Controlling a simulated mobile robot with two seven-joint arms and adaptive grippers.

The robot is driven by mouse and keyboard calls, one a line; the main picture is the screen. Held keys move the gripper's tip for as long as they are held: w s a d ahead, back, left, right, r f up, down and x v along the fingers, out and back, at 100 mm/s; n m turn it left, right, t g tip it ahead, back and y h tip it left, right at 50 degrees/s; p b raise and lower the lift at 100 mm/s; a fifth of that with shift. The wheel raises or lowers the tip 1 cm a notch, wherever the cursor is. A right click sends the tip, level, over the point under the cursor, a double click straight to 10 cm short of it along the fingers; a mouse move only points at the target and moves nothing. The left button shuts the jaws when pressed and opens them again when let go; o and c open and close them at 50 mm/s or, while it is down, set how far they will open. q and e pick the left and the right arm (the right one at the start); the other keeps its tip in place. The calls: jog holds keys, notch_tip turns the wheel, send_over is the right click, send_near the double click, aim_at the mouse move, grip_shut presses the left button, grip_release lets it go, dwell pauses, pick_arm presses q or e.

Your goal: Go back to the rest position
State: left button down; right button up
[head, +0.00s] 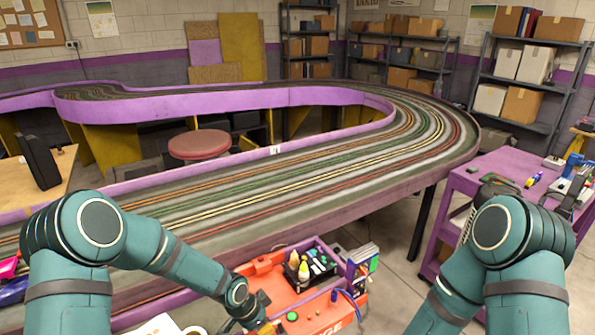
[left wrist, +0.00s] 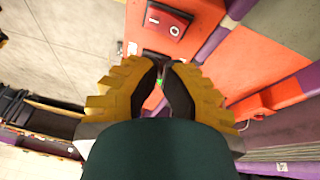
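My left arm bends down from the left in the head view. My left gripper (head: 264,327) is low at the front edge, beside the red cart (head: 330,312), and is mostly cut off by the frame. The left wrist view shows its yellow fingers (left wrist: 163,85) with black pads close together, with only a thin gap and no clear object held. Something small and greenish shows behind the tips. My right arm is bent at the right of the head view; its gripper is outside the frame.
The slot track (head: 330,165) curves across the middle. The cart carries a purple-edged tray (head: 338,262) with bottles. A purple table (head: 490,185) with tools stands at the right. A red stool (head: 199,144) is inside the track loop. A red switch box (left wrist: 168,20) shows in the wrist view.

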pick_arm(q)
jog(key=s+f+n, duration=0.2)
jog(key=s+n, duration=0.3)
jog(key=s, duration=0.3)
jog(key=s+a+f+n, duration=0.1)
jog(key=s+f+n, duration=0.2)
jog(key=s+n, duration=0.3)
jog(key=s, duration=0.2)
jog(key=shift+s+n, duration=0.3)
jog(key=shift+s, duration=0.05)
